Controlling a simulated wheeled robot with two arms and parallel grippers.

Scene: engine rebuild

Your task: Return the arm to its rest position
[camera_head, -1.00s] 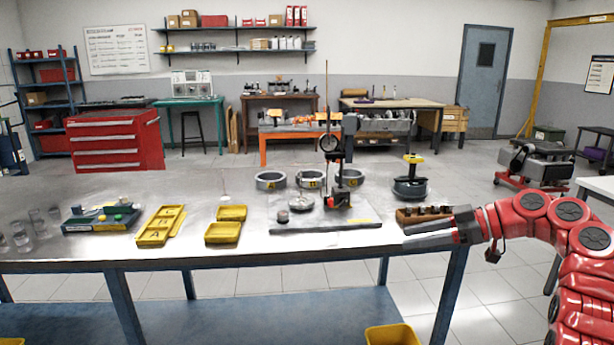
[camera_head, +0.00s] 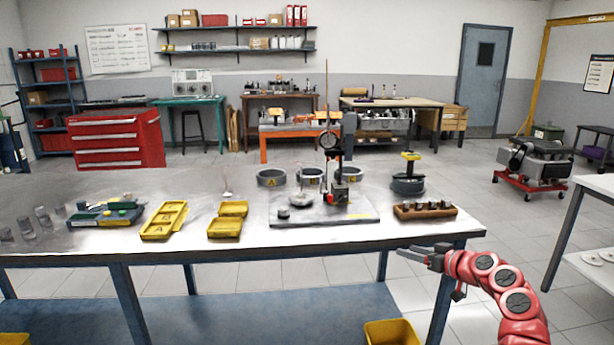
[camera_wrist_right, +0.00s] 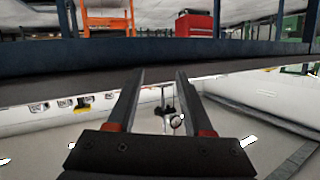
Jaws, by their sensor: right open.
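My right arm (camera_head: 485,275) is red and comes in from the lower right in the head view. Its right gripper (camera_head: 405,252) points left, just in front of the table's front edge and below the wooden block. The gripper is open and empty. In the right wrist view its two dark fingers (camera_wrist_right: 160,85) stand apart with nothing between them. My left arm and left gripper do not show in either view.
A steel workbench (camera_head: 330,238) holds a wooden block with dark parts (camera_head: 425,211), a stand on a plate (camera_head: 360,215), yellow trays (camera_head: 164,221) and several rings. A yellow bin (camera_head: 391,333) sits below. Open floor lies right of the bench.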

